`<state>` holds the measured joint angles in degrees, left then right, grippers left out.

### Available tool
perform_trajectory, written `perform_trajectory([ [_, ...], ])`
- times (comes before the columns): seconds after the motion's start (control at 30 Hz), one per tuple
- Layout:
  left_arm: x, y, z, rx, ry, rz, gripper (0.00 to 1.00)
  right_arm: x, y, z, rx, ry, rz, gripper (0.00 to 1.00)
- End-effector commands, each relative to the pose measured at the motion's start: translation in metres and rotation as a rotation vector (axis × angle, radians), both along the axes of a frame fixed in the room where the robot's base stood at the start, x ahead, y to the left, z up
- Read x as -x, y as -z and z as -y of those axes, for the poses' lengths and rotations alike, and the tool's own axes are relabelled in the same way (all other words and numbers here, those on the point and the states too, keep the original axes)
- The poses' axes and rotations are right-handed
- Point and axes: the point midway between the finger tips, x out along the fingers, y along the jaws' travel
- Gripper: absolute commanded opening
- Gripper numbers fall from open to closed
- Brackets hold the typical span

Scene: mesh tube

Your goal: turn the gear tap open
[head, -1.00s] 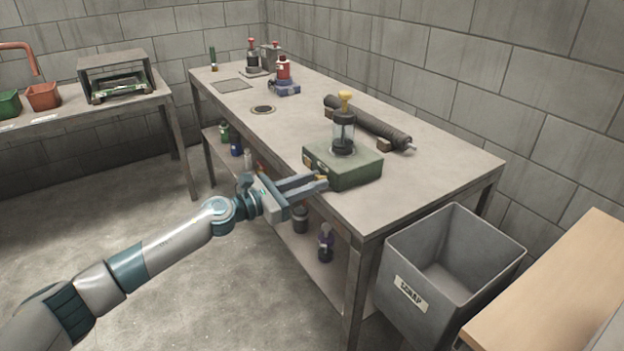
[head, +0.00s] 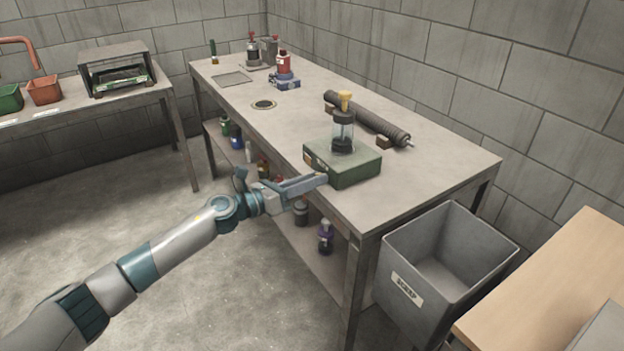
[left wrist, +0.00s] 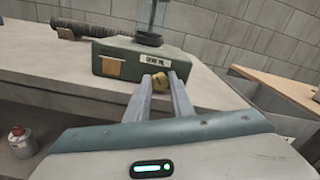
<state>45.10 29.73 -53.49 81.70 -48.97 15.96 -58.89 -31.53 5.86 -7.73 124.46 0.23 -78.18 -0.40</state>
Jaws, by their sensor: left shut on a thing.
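A green box (head: 345,165) with a clear cylinder (head: 343,133) and a yellow top (head: 345,98) sits at the front edge of the workbench. In the left wrist view the box (left wrist: 190,62) bears a white label and a tan plate. The small brass-coloured tap (left wrist: 160,82) sticks out low on its front. My left gripper (head: 322,179) reaches in from the left and is shut on the tap, one finger on each side in the left wrist view (left wrist: 160,86). In the head view the fingers hide the tap. My right gripper is not in view.
A dark ribbed tube (head: 370,120) lies behind the box on the workbench (head: 440,165). A grey scrap bin (head: 400,275) stands at the bench's right end. Bottles (head: 325,238) stand on the lower shelf. Floor is clear left of the bench.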

Motion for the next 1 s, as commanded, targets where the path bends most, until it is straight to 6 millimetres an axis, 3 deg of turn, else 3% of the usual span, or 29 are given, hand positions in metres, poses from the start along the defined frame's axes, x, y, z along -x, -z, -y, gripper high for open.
perform_trajectory([
  [0.17, 0.0, 0.0, 0.0, -0.001, -0.001, 0.001, 0.0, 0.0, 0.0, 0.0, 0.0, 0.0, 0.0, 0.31],
  [0.2, 0.0, 0.0, 0.0, -0.001, -0.001, 0.001, 0.31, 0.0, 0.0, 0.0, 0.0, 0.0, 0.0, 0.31],
  [0.27, 0.0, 0.0, 0.0, -0.001, -0.001, 0.001, 0.4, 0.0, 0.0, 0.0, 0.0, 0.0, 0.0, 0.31],
  [0.67, 0.002, 0.0, -0.003, -0.001, -0.001, 0.001, 0.4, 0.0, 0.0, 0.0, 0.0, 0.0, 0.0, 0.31],
  [1.0, 0.024, 0.002, -0.034, -0.003, -0.002, 0.001, 0.4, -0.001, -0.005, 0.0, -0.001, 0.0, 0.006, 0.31],
])
